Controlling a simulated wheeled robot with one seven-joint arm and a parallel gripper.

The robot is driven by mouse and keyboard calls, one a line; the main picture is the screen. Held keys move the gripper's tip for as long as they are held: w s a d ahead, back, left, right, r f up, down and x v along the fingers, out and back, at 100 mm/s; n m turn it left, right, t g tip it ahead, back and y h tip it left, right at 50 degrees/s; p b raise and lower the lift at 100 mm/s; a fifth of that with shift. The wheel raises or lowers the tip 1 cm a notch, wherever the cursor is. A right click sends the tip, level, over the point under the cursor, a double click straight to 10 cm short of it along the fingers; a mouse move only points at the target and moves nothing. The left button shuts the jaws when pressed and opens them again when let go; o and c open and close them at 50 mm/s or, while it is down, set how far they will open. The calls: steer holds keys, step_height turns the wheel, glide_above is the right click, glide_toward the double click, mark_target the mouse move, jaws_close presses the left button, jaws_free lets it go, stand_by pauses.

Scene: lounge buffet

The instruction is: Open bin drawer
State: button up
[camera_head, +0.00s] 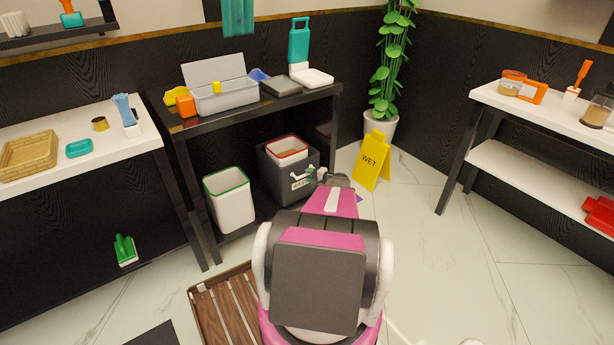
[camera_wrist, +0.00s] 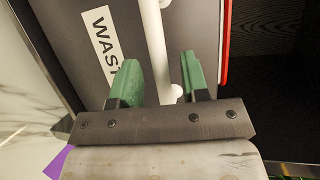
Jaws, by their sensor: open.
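The bin drawer is a dark grey box (camera_head: 275,181) under the black table, with a white bin with a red rim (camera_head: 288,148) inside it. Its front (camera_wrist: 75,35) fills much of the wrist view, with a white label, partly hidden, reading "WAST". A white bar handle (camera_head: 301,175) is on the front; it also shows in the wrist view (camera_wrist: 154,40). My gripper (camera_wrist: 158,72) has green fingers, open, one on each side of the handle bar. A gap shows between the bar and each finger. In the head view my gripper (camera_head: 314,174) is at the drawer front, partly hidden by my arm.
A white bin with a green rim (camera_head: 231,200) stands left of the drawer. A yellow wet-floor sign (camera_head: 371,161) stands to the right, near a potted plant (camera_head: 381,125). A wooden slatted mat (camera_head: 222,311) lies at front left. The tiled floor at right is clear.

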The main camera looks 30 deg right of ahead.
steer(key=shift+x, duration=0.95)
jaws_close()
steer(key=s+d, duration=0.2)
steer(key=s, duration=2.5)
steer(key=shift+s, duration=0.1)
jaws_free()
steer(key=shift+s, duration=0.1)
steer(key=v, duration=1)
steer(key=shift+s+d, duration=0.25)
steer(key=shift+d, duration=0.05)
